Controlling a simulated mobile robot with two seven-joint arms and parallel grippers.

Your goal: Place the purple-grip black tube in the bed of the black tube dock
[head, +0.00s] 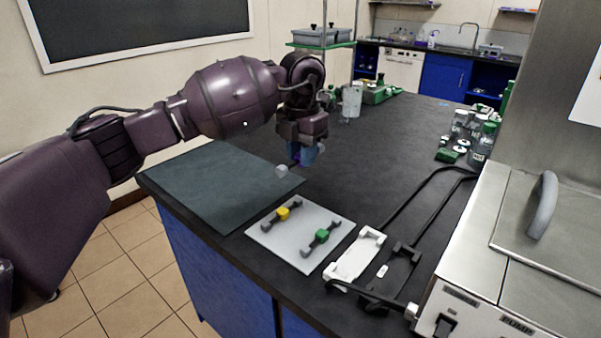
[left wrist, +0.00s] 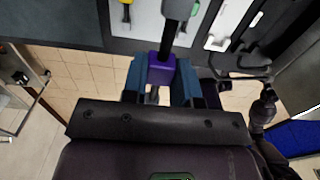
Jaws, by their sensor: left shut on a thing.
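The purple-grip black tube (left wrist: 161,68) is held by its purple grip between the blue fingers of my left gripper (left wrist: 160,84). In the head view my left gripper (head: 299,155) is above the bench, at the dark green mat's right edge; there the tube is mostly hidden, with a grey end showing below the fingers. The black tube dock (head: 402,266) is at the bench's front edge, to the right of the gripper and apart from it. Its bed shows no tube lying in it. My right gripper is not seen.
A pale tray (head: 273,240) holds a yellow-grip tube (head: 283,213) and a green-grip tube (head: 322,236). A white dock (head: 352,260) stands directly left of the black dock. A steel machine (head: 500,265) stands to its right, and black hoses run behind. The middle of the bench is clear.

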